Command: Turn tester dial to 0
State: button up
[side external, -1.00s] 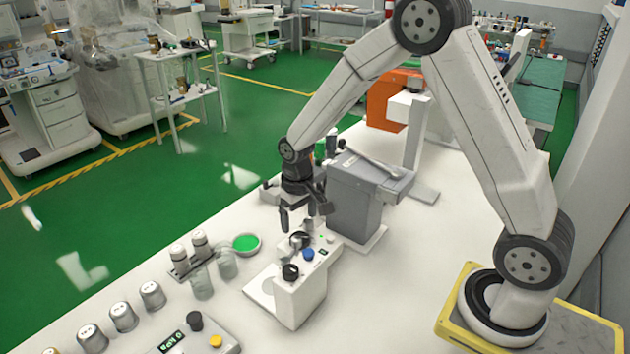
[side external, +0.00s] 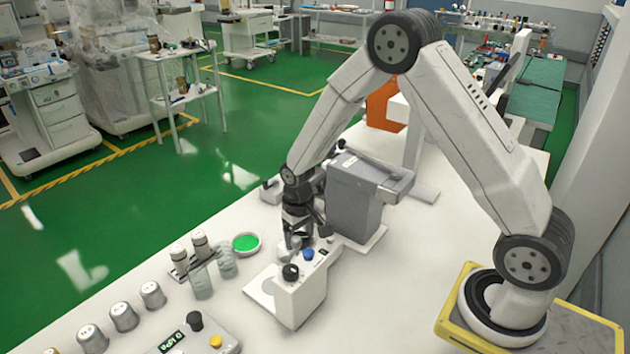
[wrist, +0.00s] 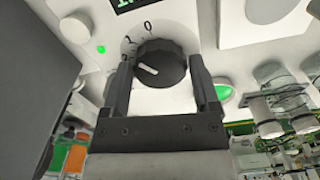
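The tester (side external: 303,298) is a white box on the bench, also filling the top of the wrist view (wrist: 225,50). Its black dial (wrist: 160,63) has a white pointer line aimed left and slightly up, away from the printed 0 (wrist: 148,26) above it. My gripper (wrist: 163,75) is open and low over the tester, with one finger on each side of the dial. I cannot tell whether the fingers touch it. In the side view my gripper (side external: 297,240) mostly hides this dial. A second black knob (side external: 290,272) and a blue button (side external: 308,254) sit nearby on the tester.
A grey box (side external: 352,195) stands close behind my gripper. Metal-topped cylinders (side external: 199,245) and a dish with green contents (side external: 246,243) stand left of the tester. Another panel (side external: 195,340) with a black knob and several silver caps (side external: 124,316) lie at front left.

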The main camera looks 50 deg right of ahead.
jog(key=c, duration=0.8)
jog(key=shift+m, duration=1.5)
jog(key=o, duration=1.2)
jog(key=shift+o, duration=0.2)
jog(key=shift+r, duration=0.1)
jog(key=shift+r, duration=3.85)
